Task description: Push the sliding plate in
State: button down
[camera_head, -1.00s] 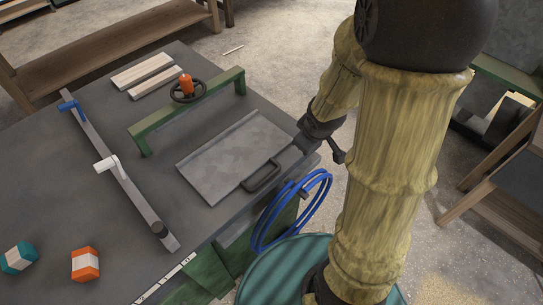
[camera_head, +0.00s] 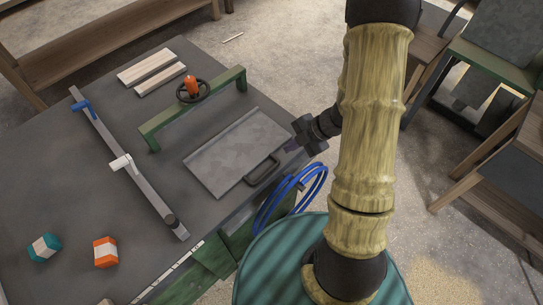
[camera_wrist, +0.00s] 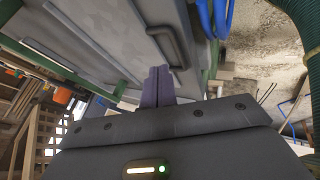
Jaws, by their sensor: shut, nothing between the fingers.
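The sliding plate (camera_head: 230,150) is a flat grey metal sheet with a dark bar handle (camera_head: 262,170) near its front edge. It lies on the dark table top, in front of a green bridge-like frame (camera_head: 195,105). My gripper (camera_head: 291,148) is at the plate's right edge, close to the handle's right side. I cannot tell whether it touches the plate. In the wrist view, the two fingers (camera_wrist: 157,86) are together with nothing between them, and the plate's handle (camera_wrist: 170,45) shows just beyond them.
A rail (camera_head: 125,165) with blue and white clamps lies left of the plate. An orange-topped valve wheel (camera_head: 192,90) stands behind the frame. Wooden strips (camera_head: 150,68), a teal block (camera_head: 44,247) and an orange block (camera_head: 105,252) lie on the table. Blue hose coils (camera_head: 290,195) hang at the front edge.

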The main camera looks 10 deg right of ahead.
jog(key=b+x, duration=0.1)
jog(key=x, duration=0.9)
jog(key=shift+w+a, duration=0.1)
jog(key=shift+a, duration=0.05)
